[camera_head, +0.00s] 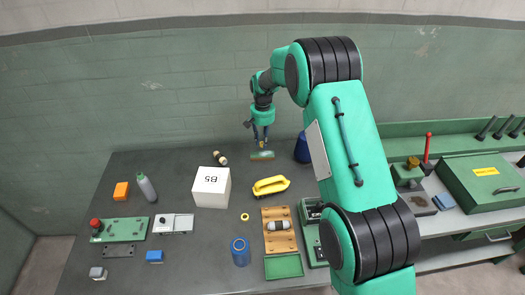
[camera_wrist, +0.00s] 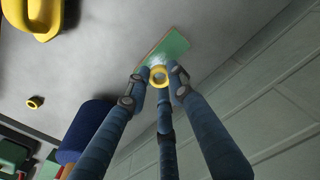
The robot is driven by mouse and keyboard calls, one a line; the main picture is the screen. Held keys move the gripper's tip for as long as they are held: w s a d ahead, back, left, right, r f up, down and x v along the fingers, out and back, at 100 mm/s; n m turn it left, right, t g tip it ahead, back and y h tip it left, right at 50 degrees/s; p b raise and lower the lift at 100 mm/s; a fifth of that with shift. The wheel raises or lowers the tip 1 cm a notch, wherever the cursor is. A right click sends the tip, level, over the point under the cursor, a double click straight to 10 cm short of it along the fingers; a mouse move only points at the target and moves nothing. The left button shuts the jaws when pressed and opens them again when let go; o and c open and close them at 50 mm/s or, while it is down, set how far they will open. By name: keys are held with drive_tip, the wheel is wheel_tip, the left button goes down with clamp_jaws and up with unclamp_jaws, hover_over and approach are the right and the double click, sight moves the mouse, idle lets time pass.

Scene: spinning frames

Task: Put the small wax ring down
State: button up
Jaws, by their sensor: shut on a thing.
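A small yellow ring (camera_wrist: 158,76) is pinched between the fingertips of my gripper (camera_wrist: 159,78) in the wrist view. My gripper (camera_head: 262,142) is near the back edge of the table in the head view, where the held ring is too small to make out. In the wrist view a green slab (camera_wrist: 178,46) with a tan edge lies behind the ring; I cannot tell whether they touch. The slab shows below my gripper in the head view (camera_head: 262,155). A second yellow ring (camera_head: 244,216) lies apart on the table, also seen in the wrist view (camera_wrist: 35,102).
A dark blue container (camera_head: 302,149) stands right of my gripper. A yellow handled tool (camera_head: 270,186), a white box (camera_head: 211,188) and a small cylinder (camera_head: 220,158) stand nearby. A blue cup (camera_head: 240,252) is at the front. The table's back left (camera_head: 160,163) is clear.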

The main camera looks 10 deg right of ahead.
sight(262, 154)
drive_tip(key=shift+f, duration=0.8)
drive_tip(key=shift+f, duration=1.85)
drive_tip(key=shift+f+b, duration=0.1)
drive_tip(key=shift+b, duration=0.2)
drive_tip(key=o, duration=0.7)
wheel_tip(262, 154, up, 12)
drive_tip(key=shift+r+p, duration=0.1)
drive_tip(key=shift+p, duration=0.6)
